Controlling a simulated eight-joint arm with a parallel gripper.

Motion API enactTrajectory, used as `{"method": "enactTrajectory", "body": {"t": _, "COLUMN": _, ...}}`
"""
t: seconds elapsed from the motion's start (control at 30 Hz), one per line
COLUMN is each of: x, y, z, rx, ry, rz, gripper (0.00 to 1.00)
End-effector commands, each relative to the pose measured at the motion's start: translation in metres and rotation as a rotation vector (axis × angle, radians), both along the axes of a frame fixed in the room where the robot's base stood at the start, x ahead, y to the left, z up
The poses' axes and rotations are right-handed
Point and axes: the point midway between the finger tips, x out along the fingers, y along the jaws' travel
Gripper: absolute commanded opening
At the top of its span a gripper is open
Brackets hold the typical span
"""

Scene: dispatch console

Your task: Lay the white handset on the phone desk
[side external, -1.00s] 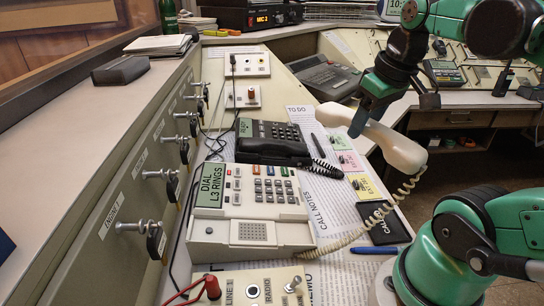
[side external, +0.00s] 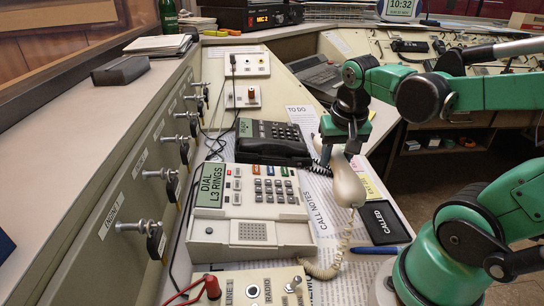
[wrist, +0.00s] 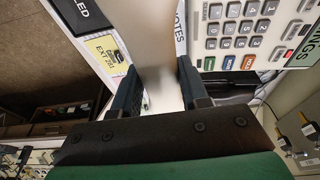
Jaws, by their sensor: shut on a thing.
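The white handset (side external: 347,184) hangs from my gripper (side external: 343,140) in the side view, tilted with its near end lower. It is to the right of the cream desk phone (side external: 262,232), over the papers on the phone desk (side external: 386,120). A coiled cord (side external: 341,243) runs from the handset's near end down toward the phone. In the wrist view the handset (wrist: 153,35) passes between the two dark fingers of my gripper (wrist: 158,88), which are shut on it. I cannot tell how far the handset is above the desk.
A black phone (side external: 272,142) stands behind the cream phone. A dark "CALLED" pad (side external: 380,222) and a blue pen (side external: 375,250) lie at the right. A panel with a red plug (side external: 212,289) is in front. A key-switch panel (side external: 150,185) rises at the left.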

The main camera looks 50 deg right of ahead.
Motion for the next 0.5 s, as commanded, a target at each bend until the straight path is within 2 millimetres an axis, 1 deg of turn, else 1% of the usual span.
{"method": "enactTrajectory", "body": {"t": 0.03, "x": 0.0, "y": 0.0, "z": -0.009, "rx": 0.0, "ry": 0.0, "rz": 0.0, "gripper": 0.0}}
{"method": "enactTrajectory", "body": {"t": 0.1, "x": 0.0, "y": 0.0, "z": -0.02, "rx": 0.0, "ry": 0.0, "rz": 0.0, "gripper": 0.0}}
{"method": "enactTrajectory", "body": {"t": 0.3, "x": 0.0, "y": 0.0, "z": -0.048, "rx": 0.001, "ry": -0.001, "rz": 0.001, "gripper": 0.0}}
{"method": "enactTrajectory", "body": {"t": 0.5, "x": 0.0, "y": 0.0, "z": -0.06, "rx": 0.001, "ry": -0.001, "rz": 0.001, "gripper": 0.0}}
